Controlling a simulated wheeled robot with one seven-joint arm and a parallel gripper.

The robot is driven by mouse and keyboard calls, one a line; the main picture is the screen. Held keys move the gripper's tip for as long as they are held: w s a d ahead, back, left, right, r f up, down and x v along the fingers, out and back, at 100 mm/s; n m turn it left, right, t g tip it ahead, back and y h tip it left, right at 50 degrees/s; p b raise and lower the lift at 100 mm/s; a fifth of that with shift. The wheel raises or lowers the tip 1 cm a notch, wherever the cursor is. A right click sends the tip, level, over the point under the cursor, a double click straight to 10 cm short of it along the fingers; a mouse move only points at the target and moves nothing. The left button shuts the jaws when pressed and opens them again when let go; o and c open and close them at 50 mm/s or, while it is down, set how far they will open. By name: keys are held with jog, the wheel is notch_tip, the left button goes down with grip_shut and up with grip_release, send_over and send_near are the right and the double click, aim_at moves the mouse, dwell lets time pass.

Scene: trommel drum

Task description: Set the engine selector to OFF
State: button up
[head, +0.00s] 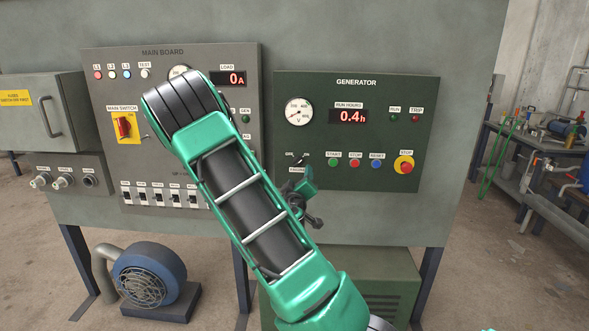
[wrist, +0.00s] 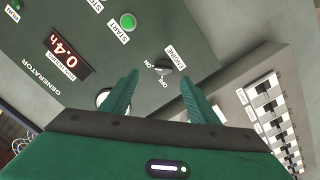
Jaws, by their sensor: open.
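The engine selector (wrist: 163,68) is a small dark rotary knob on the green generator panel (wrist: 85,85), with ON, OFF and ENGINE labels around it. In the wrist view it appears between and a little beyond my fingertips. Which label the knob points at is too small to tell. My gripper (wrist: 159,78) is open, with nothing between its two green fingers.
START (head: 333,162), STOP (head: 355,163) and RESET (head: 376,164) buttons and a red emergency stop (head: 404,165) lie right of the selector. The main board (head: 100,75), with a row of breakers (head: 160,198), stands to the left. A blue blower (head: 148,275) is on the floor.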

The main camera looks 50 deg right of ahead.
aim_at(298, 164)
jog(key=shift+n+t, duration=0.3)
jog(key=shift+n, duration=0.1)
jog(key=x, duration=0.7)
jog(key=w+x, duration=0.1)
jog(key=x, duration=0.2)
jog(key=shift+w+a+f, duration=0.1)
jog(key=shift+w+f, duration=0.05)
jog(key=shift+w, duration=0.1)
